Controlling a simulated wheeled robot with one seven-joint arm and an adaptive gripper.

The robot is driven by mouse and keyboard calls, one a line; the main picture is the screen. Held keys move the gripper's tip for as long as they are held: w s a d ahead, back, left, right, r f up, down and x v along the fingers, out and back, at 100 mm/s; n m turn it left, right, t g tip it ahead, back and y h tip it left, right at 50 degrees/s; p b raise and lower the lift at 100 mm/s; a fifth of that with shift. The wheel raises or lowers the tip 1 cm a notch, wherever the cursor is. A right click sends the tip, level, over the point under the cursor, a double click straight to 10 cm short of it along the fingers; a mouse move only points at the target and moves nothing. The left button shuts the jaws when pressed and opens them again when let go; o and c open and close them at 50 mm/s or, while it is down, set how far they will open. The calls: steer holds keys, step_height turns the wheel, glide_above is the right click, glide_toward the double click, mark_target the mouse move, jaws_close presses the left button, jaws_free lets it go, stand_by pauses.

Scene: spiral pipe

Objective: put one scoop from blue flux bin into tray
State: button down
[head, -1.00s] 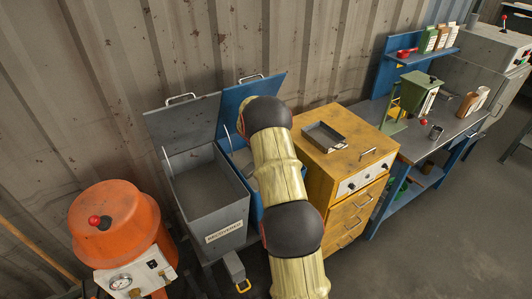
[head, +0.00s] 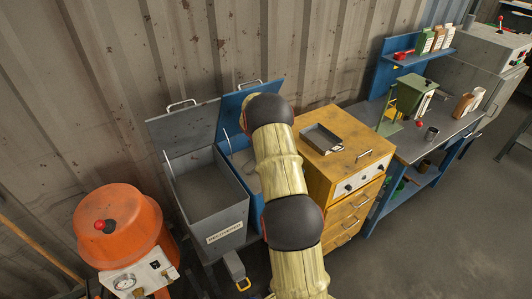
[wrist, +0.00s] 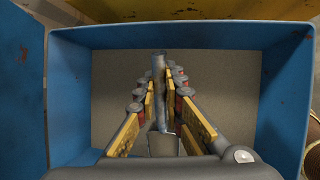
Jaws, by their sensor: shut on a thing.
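The blue flux bin (head: 254,204) stands open between the grey bin and the yellow cabinet. My arm covers much of it in the head view. In the wrist view, the blue bin (wrist: 86,100) surrounds my gripper (wrist: 160,88), with grey-beige flux (wrist: 225,95) below. My gripper is shut on a grey metal scoop (wrist: 159,68), whose shaft shows between the yellow fingers. A beige part shows low between them; I cannot tell whether it is the scoop's bowl or its load. The dark metal tray (head: 337,149) lies on the yellow cabinet, right of my arm.
A grey bin (head: 225,234) with its lid up adjoins the blue bin on the left. The yellow cabinet (head: 352,157) is close on the right. Beyond it is a workbench (head: 445,143) with a green device. An orange drum machine (head: 120,222) stands front left.

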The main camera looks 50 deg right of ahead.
steer(key=s+d+r+p, duration=0.1)
steer(key=d+r+p, duration=0.3)
steer(key=r+p, duration=0.5)
step_height(320, 180, up, 2)
steer(key=shift+s+d, duration=0.2)
steer(key=shift+d, duration=0.05)
stand_by(0.4)
steer(key=y+p, duration=0.1)
steer(key=p, duration=0.4)
steer(key=shift+d+f, duration=0.15)
steer(key=shift+d, duration=0.05)
steer(key=p, duration=0.2)
steer(key=shift+s+d+f+y+p, duration=0.2)
steer(key=shift+f+y+p, duration=0.1)
steer(key=shift+y, duration=0.1)
steer(key=f+y, duration=0.1)
steer(key=d+t+y, duration=0.1)
steer(key=f+y+p, duration=0.1)
steer(key=shift+s+d+f+m+t, duration=0.15)
steer(key=shift+d+f+m+t, duration=0.1)
steer(key=shift+f+m+t, duration=0.1)
steer(key=shift+s, duration=0.1)
stand_by(0.8)
